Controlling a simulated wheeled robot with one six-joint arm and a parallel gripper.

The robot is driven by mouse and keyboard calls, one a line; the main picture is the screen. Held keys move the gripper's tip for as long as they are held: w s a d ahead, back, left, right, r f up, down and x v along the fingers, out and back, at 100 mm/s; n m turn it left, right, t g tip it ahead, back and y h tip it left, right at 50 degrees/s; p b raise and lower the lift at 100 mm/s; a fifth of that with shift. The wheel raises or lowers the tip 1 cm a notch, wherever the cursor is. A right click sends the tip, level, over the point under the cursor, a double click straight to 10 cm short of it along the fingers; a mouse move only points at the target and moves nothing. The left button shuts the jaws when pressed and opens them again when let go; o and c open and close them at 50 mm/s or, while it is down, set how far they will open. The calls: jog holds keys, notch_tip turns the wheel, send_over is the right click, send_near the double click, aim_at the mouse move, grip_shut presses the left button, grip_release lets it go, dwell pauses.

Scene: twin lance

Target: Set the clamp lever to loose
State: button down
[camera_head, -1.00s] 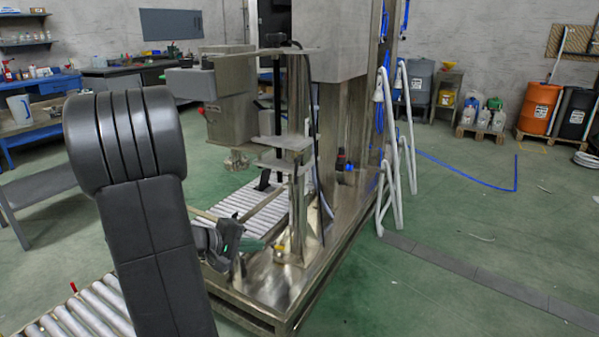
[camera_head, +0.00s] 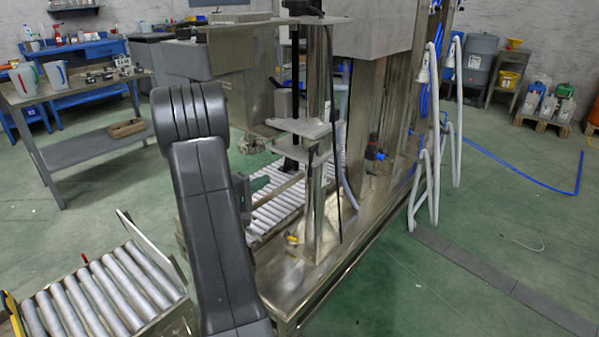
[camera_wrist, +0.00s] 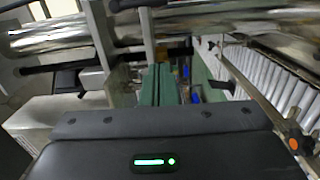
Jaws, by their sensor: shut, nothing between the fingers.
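My gripper (camera_head: 259,184) shows partly behind my arm in the head view, beside the machine's steel post (camera_head: 318,200). In the wrist view its two green fingers (camera_wrist: 158,85) are together and empty, pointing at the machine's posts and brackets. I cannot tell for sure which part is the clamp lever. A dark handle-like piece (camera_wrist: 220,85) lies right of the fingertips in the wrist view, apart from them. A black bar (camera_wrist: 170,49) lies just beyond the fingertips; whether they touch is unclear. A small yellow piece (camera_head: 292,239) sits low by the post in the head view.
A roller conveyor (camera_head: 95,300) stands at front left, and more rollers (camera_wrist: 265,80) run along the right of the wrist view. A grey bracket plate (camera_head: 302,127) surrounds the post. White folding rails (camera_head: 434,150) stand at right.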

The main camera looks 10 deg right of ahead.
aim_at(311, 164)
jog(key=shift+d, duration=0.1)
jog(key=w+d+b, duration=0.1)
jog(key=w+d, duration=0.2)
jog(key=d, duration=0.8)
jog(key=shift+b, duration=0.35)
